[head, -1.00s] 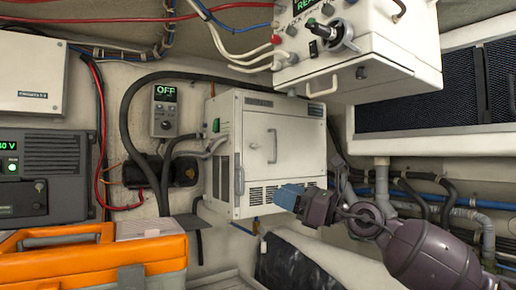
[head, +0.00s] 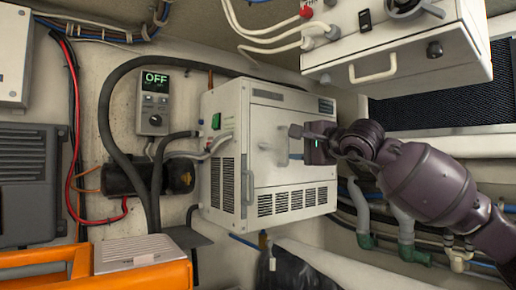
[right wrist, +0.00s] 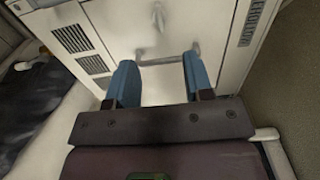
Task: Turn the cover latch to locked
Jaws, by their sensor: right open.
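The white cabinet (head: 235,165) on the wall has a cover panel on its front. A short latch-like knob (head: 265,146) sticks out of the panel; it also shows near the top of the right wrist view (right wrist: 158,18). Beside it is a bar handle (head: 283,146), upright in the head view. In the right wrist view the bar (right wrist: 168,60) lies across the gap between my fingertips. My right gripper (head: 298,145) is open in front of the panel, fingers toward it; its blue fingers (right wrist: 160,72) hold nothing. Contact with the bar cannot be told. My left gripper is out of view.
Another white unit (head: 400,55) hangs above right, close over my right arm. A grey OFF control box (head: 154,103) and thick black hoses lie left of the cabinet. An orange case (head: 140,275) stands lower left. Pipes (head: 400,225) run below my right arm.

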